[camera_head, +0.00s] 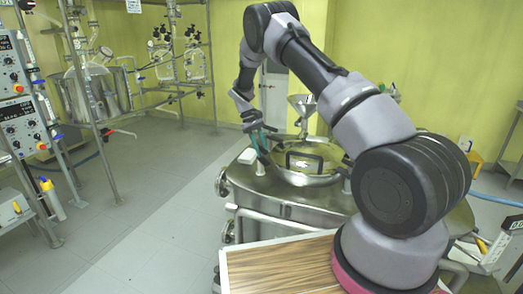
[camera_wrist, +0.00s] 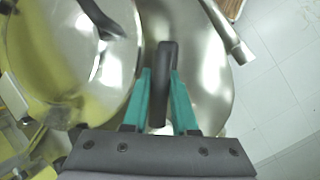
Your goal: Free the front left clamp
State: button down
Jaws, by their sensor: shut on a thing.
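My gripper (camera_wrist: 161,78) has two teal fingers, which close on the dark upright handle of a clamp (camera_wrist: 167,55) at the rim of the round metal lid (camera_wrist: 55,75). In the head view my gripper (camera_head: 259,139) is at the left edge of the lid (camera_head: 305,178) on the steel reactor (camera_head: 295,203). The clamp's lower part is hidden by my gripper, and I cannot tell whether it is still latched.
A black handle (camera_head: 303,156) stands on the lid, with a metal funnel (camera_head: 302,103) behind it. A wooden board (camera_head: 280,272) is in front of the reactor. Racks with control boxes (camera_head: 20,125) stand at the left. The grey floor (camera_head: 150,190) between is clear.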

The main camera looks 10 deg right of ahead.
jog(key=shift+m+g+y, duration=0.3)
jog(key=shift+m+y, duration=0.1)
jog(key=shift+m, duration=0.6)
jog(key=c, duration=0.7)
grip_release()
jog(key=v, duration=1)
jog(key=shift+r, duration=0.35)
jog(key=shift+w+a, duration=0.15)
